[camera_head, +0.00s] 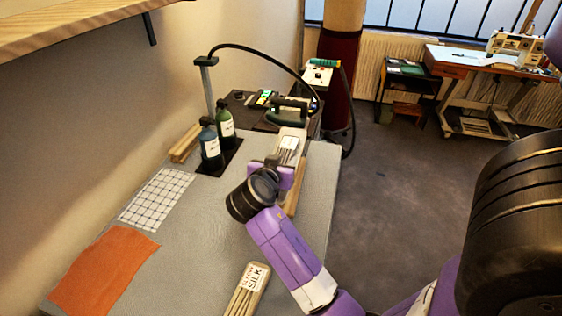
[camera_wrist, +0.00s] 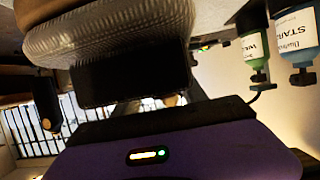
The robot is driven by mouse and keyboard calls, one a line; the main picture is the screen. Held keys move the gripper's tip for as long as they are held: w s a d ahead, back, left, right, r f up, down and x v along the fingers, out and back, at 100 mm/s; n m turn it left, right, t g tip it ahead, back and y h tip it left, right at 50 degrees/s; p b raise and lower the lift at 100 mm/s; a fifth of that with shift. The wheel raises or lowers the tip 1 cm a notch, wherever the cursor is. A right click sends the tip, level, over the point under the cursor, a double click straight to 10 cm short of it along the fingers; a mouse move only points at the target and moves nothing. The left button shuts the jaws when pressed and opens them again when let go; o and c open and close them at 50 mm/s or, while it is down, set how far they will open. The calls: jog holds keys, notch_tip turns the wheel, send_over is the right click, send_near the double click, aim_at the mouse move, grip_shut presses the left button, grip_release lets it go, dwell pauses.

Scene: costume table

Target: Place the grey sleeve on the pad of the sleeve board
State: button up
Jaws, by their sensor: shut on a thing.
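My gripper (camera_head: 285,174) is over the right part of the grey table, shut on what looks like the grey sleeve. In the wrist view a grey, finely ribbed surface (camera_wrist: 130,38), which I take to be the sleeve, lies just beyond the dark fingers (camera_wrist: 135,80). A rounded tan edge (camera_wrist: 45,42) borders it and may be the sleeve board's pad. In the head view a wooden piece (camera_head: 295,200), possibly part of the sleeve board, shows beside my gripper. My wrist and fingers hide much of it, so I cannot tell whether sleeve and pad touch.
Two labelled bottles (camera_head: 210,148) (camera_head: 226,128) stand left of my gripper, and an iron (camera_head: 288,112) with a hose sits behind it. A tray marked SILK (camera_head: 247,291) lies in front. An orange cloth (camera_head: 104,268) and a checked cloth (camera_head: 157,198) lie at left.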

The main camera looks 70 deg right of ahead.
jog(key=o, duration=1.4)
jog(key=shift+f, duration=0.1)
jog(key=shift+r+p, duration=0.3)
jog(key=b+v, duration=0.2)
jog(key=v, duration=1)
jog(key=shift+f, duration=0.2)
